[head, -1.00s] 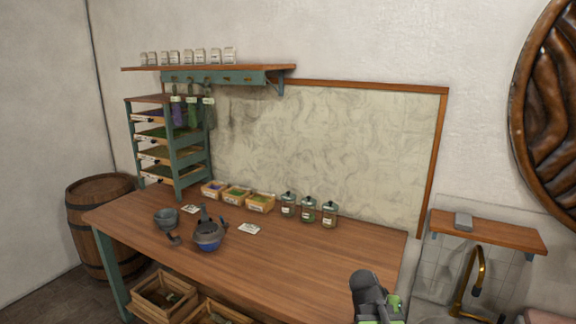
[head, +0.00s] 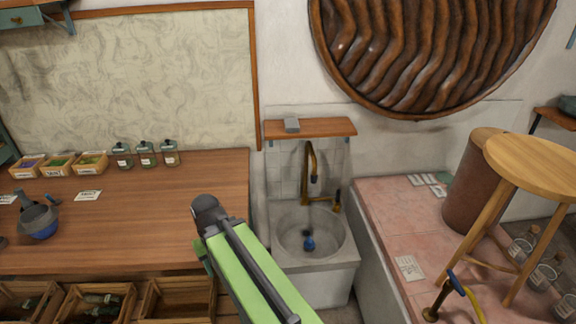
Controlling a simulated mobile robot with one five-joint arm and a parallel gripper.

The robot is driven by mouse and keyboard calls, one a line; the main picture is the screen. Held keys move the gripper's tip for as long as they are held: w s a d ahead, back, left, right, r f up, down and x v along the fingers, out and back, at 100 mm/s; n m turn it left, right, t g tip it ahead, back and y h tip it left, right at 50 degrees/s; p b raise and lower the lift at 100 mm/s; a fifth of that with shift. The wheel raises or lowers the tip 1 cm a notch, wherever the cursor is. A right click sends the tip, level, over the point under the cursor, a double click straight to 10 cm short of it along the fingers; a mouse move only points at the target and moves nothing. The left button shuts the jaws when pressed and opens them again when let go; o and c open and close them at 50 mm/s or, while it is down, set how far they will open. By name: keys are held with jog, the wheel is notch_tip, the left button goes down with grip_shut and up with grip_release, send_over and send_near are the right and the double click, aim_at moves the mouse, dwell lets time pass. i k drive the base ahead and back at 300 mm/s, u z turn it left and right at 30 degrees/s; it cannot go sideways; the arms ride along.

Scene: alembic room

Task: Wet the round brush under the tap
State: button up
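The brass tap (head: 310,160) rises behind a round grey stone basin (head: 334,240) right of the middle. A small side lever (head: 337,198) stands beside it. No running water is visible. A small blue object with a dark upper part (head: 309,243) is in the basin, below the tap spout. I cannot tell whether it is the round brush. No other round brush can be made out. My green arm crosses the lower middle, left of the basin. My gripper's fingers do not show, so I cannot see what they hold.
The wooden workbench (head: 140,215) fills the left, with lidded jars (head: 147,153) at its back. A shelf (head: 310,128) hangs above the tap. A pink-topped counter (head: 385,230) adjoins the basin on the right, bearing a wooden stool (head: 535,160). Open crates (head: 95,300) sit below the bench.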

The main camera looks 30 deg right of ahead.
aim_at(337, 203)
jog(key=z, duration=1.4)
